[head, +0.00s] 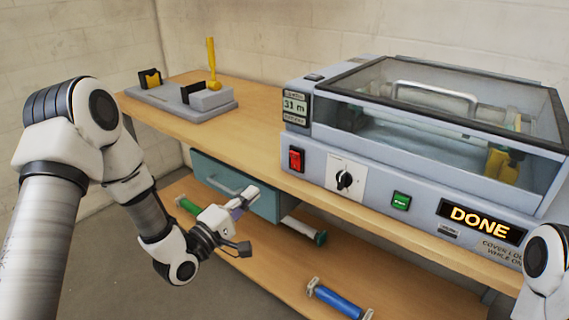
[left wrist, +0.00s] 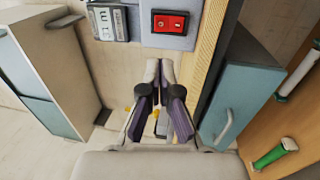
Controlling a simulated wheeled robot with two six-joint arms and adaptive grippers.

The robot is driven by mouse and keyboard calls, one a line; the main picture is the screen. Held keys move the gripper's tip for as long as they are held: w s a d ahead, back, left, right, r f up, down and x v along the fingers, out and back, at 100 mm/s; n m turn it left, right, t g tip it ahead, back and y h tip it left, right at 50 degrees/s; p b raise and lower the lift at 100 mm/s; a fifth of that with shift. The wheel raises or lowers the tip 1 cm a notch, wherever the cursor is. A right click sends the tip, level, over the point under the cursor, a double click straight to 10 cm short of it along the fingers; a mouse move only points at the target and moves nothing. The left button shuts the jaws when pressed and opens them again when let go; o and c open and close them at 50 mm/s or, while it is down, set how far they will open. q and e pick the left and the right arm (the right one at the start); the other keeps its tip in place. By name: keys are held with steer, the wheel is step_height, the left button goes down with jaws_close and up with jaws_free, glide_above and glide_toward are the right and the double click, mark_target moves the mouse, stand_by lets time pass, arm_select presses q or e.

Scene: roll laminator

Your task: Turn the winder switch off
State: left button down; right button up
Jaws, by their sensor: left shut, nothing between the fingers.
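The laminator (head: 430,135) stands on the bench with a red rocker switch (head: 296,160) at the left of its front panel. A black rotary knob (head: 345,180) on a white plate and a green switch (head: 400,201) sit to its right. Their small labels are unreadable, so I cannot tell which one is the winder switch. My left gripper (head: 247,198) is shut and empty, below and left of the red switch, apart from the panel. In the left wrist view the red switch (left wrist: 171,23) is beyond the fingertips (left wrist: 160,68). My right gripper is out of view.
A lit display reads DONE (head: 482,221); a small screen (head: 296,107) is at the panel's upper left. The clear cover is down. A teal drawer (head: 236,187) hangs under the bench (head: 262,163). A grey fixture (head: 182,101) stands at the left; rolls, one blue (head: 338,300), lie below.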

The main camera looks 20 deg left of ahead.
arm_select(q)
steer(key=p, duration=0.2)
glide_toward(293, 157)
steer(key=x, duration=0.6)
steer(key=shift+w+d+r, duration=0.15)
steer(key=shift+w, duration=0.15)
steer(key=shift+w+d, duration=0.1)
steer(key=shift+w, duration=0.2)
